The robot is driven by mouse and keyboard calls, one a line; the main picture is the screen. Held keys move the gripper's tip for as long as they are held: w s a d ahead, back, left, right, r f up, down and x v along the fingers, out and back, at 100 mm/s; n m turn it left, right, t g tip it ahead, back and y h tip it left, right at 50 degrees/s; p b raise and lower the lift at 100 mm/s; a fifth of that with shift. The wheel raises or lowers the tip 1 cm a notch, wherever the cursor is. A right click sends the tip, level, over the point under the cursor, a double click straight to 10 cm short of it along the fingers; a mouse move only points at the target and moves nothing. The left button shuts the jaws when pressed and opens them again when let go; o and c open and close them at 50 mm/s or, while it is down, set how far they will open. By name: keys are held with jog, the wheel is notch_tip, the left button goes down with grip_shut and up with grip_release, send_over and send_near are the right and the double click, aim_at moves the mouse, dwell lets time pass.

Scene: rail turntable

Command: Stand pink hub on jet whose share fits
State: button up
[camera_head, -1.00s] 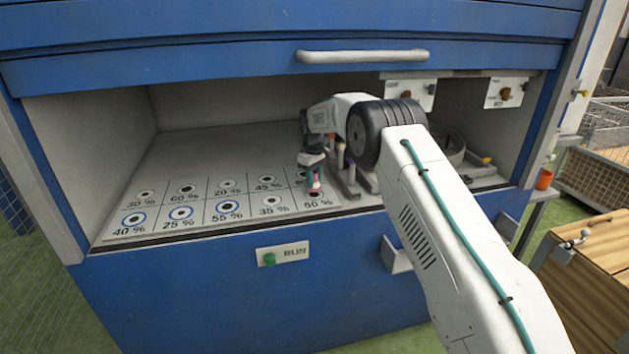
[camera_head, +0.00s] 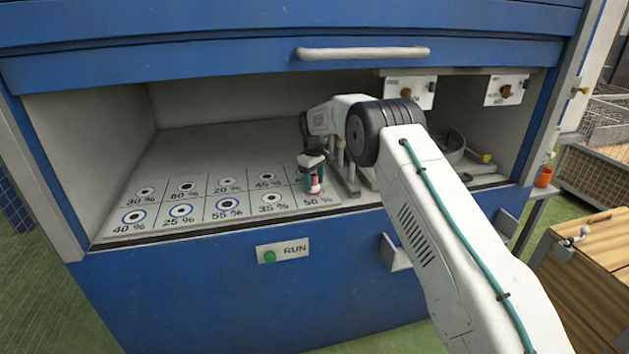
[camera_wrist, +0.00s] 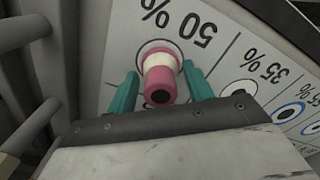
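The pink hub (camera_wrist: 158,78) has a pale band and a dark hole in its near end. It stands at the 50 % jet (camera_wrist: 139,53), whose ring shows around its foot in the wrist view. My gripper (camera_wrist: 161,72) has its teal fingers on either side of the hub, with narrow gaps that look clear of it. In the head view, my gripper (camera_head: 314,186) is low over the front right cell of the panel, and the hub (camera_head: 316,185) shows partly behind a finger. The hub's exact seating is too small to tell.
Other jets on the panel carry shares such as 35 % (camera_head: 269,198), 55 % (camera_head: 228,205) and 40 % (camera_head: 134,217). Grey upright fixtures (camera_head: 345,175) stand close to the right of my gripper. A RUN button (camera_head: 270,257) is on the blue front below.

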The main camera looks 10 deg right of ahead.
aim_at(314, 175)
notch_tip(314, 175, up, 9)
jog(key=shift+f, duration=0.15)
dwell(0.4)
